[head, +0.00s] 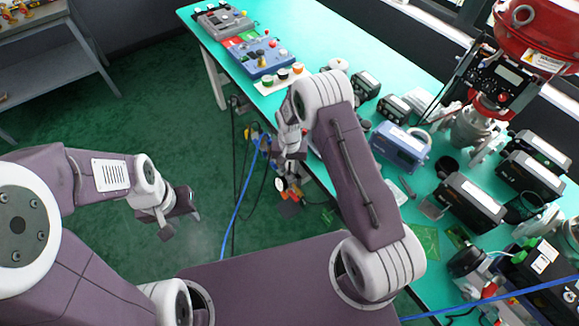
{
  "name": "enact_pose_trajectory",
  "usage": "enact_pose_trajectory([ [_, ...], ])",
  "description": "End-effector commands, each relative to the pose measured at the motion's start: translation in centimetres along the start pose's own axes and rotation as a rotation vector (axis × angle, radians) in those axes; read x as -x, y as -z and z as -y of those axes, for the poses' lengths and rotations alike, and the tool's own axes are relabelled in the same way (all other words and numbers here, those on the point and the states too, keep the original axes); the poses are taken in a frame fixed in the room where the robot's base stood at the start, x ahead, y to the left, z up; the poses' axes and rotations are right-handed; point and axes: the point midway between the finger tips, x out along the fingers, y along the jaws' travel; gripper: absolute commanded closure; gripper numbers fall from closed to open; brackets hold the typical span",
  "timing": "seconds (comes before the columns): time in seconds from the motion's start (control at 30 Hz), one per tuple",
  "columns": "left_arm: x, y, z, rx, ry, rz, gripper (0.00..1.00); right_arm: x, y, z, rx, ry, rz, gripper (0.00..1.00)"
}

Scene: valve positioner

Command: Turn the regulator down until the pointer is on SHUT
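A red valve actuator (538,35) with a black positioner box (497,78) stands at the upper right, on a grey valve body (472,130). Small fittings with orange and white parts (283,190) hang below the table's near edge, by a blue hose; I cannot tell whether they are the regulator. No pointer or SHUT mark is readable. My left gripper (180,218) is over the green floor, clear of the table, its fingers apart and empty. My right gripper (290,153) is at the table's near edge, in front of the fittings; its fingers are too small and overlapped to judge.
The teal table (330,38) runs from upper left to lower right. It bears a blue knob box (262,57), a grey control box (222,22), a light-blue device (400,147) and several black instruments (468,203). A blue hose (239,200) and black cables hang to the floor. A shelf (45,60) stands upper left.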

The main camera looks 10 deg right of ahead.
Motion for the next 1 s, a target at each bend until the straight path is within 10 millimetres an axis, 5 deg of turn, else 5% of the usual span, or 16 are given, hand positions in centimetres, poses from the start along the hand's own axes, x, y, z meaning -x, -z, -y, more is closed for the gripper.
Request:
enact_pose_trajectory([
  [0.07,0.00,0.00,0.00,0.000,0.000,0.000,0.64,0.02,0.00,0.00,0.000,0.000,0.000,0.69],
  [0.2,0.00,0.00,0.00,0.000,0.000,0.000,0.64,0.04,-0.01,0.00,0.000,0.000,0.000,1.00],
  [0.63,0.08,0.01,0.00,0.000,0.000,0.000,0.64,0.08,-0.03,0.02,0.059,0.000,0.001,1.00],
  [1.0,0.35,0.04,-0.01,0.000,0.000,0.000,0.64,0.10,-0.07,0.13,0.351,0.000,0.002,1.00],
])
